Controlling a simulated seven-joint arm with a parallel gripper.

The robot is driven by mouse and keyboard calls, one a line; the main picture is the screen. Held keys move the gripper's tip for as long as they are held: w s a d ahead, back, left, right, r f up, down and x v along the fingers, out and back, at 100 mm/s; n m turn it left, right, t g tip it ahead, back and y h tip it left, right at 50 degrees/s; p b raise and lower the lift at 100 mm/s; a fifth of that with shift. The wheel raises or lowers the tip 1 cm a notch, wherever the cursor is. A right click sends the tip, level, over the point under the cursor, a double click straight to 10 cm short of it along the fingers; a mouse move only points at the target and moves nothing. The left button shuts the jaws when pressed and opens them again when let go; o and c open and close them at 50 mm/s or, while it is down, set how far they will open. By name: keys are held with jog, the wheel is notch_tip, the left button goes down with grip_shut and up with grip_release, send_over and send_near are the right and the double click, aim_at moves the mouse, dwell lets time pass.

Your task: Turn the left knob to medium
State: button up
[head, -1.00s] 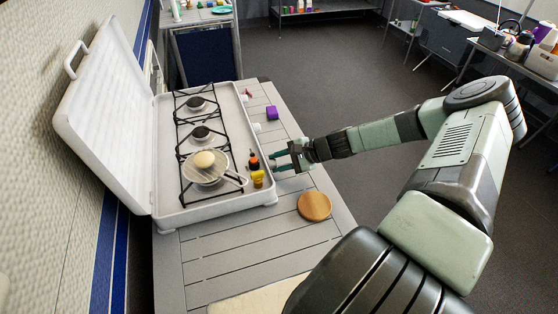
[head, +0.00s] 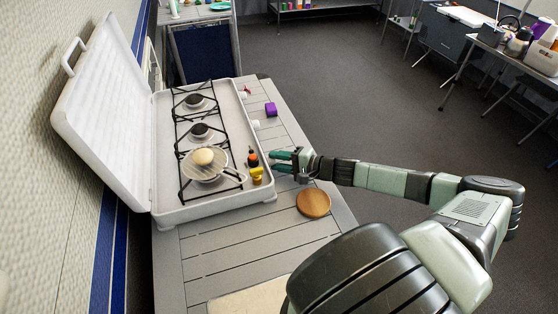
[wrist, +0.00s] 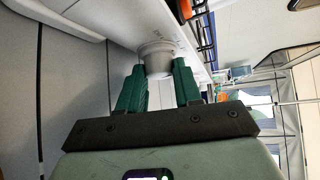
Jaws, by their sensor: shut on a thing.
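The left knob (wrist: 156,58), a pale round knob on the stove's front face, sits between my gripper's two green fingers (wrist: 158,84) in the wrist view. My gripper (head: 274,161) is shut on it at the near end of the stove's front side. In the head view this knob is hidden behind the fingers and the small bottles. The white stove (head: 222,203) has its lid open and several burners in a row.
A second white knob (head: 256,124) is farther along the stove front. An orange-and-black bottle (head: 253,160) and a yellow one (head: 257,176) stand near the fingers. A round wooden board (head: 313,203) and a purple box (head: 270,109) lie on the table. A pan (head: 207,168) sits on the near burner.

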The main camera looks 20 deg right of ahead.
dwell(0.3)
jog(key=o, duration=1)
jog(key=shift+o, duration=0.2)
